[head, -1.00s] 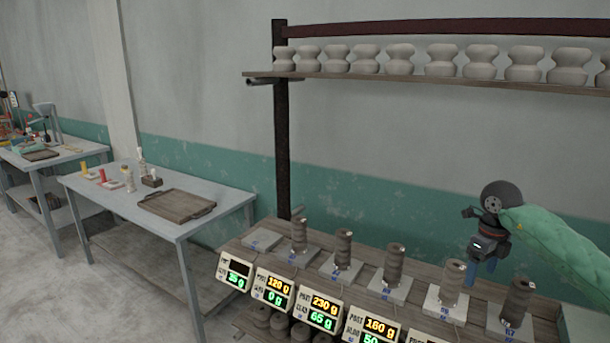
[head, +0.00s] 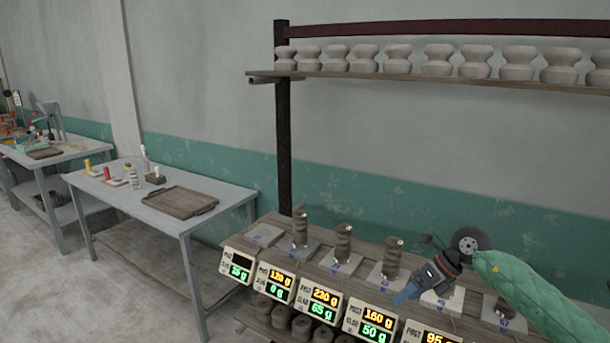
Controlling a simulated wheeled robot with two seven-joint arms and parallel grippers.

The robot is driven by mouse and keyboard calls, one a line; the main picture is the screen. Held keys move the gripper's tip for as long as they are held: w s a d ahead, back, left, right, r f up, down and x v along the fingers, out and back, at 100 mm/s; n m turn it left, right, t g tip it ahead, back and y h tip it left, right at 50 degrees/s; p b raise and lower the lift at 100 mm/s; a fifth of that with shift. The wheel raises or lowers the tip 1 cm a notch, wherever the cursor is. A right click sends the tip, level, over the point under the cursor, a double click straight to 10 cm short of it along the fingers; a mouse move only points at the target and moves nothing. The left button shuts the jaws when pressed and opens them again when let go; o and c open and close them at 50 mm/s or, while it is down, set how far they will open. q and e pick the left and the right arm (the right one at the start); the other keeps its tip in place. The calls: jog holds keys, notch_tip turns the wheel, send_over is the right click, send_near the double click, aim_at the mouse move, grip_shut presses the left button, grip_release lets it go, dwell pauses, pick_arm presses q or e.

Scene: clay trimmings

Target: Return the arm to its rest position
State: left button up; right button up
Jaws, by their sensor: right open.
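My right arm, in a green quilted sleeve (head: 535,300), comes in from the right in the head view. Its gripper (head: 404,296) is open, with blue fingertips pointing down and left, over the front of the scale row near the 160 g display (head: 369,325). I see nothing between the fingers. A dark clay post (head: 392,258) stands upright on a scale just behind and left of it. The gripper and sleeve cover much of the scales at the right. My left gripper is not in view.
More clay posts (head: 343,243) stand on scales along the wooden bench (head: 270,219). A shelf (head: 400,75) of pale hourglass-shaped pots runs above. At left, a grey table (head: 100,200) holds a brown tray (head: 180,203). The floor at left is clear.

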jog(key=s+a+r+m+t+y, duration=0.3)
jog(key=a+m+t+y, duration=0.2)
jog(key=a+m+y, duration=0.15)
jog(key=s+a+r+m+t+y, duration=0.2)
jog(key=a+r+m+t+y, duration=0.3)
jog(key=a, duration=0.3)
jog(key=s+d+f+m+t+h, duration=0.3)
jog(key=d+f+m+h, duration=0.3)
jog(key=f+m+h, duration=0.5)
jog(key=s+d+f+m+t+h, duration=0.25)
jog(key=d+f+m+h, duration=0.55)
jog(key=m, duration=0.6)
jog(key=s+a+f+m+g, duration=0.2)
jog(key=s+f+g, duration=0.45)
jog(key=s, duration=0.65)
jog(key=s+a+f+m+g, duration=0.25)
jog(key=s+f+g, duration=0.45)
jog(key=s, duration=0.6)
jog(key=s+a+f+g, duration=0.1)
jog(key=s+f, duration=0.1)
jog(key=f, duration=1.6)
jog(key=s+a+f, duration=0.2)
jog(key=f, duration=1.5)
jog(key=shift+a+f+g+y, duration=0.2)
jog(key=shift+f+g+y, duration=0.15)
jog(key=shift+f+g, duration=0.05)
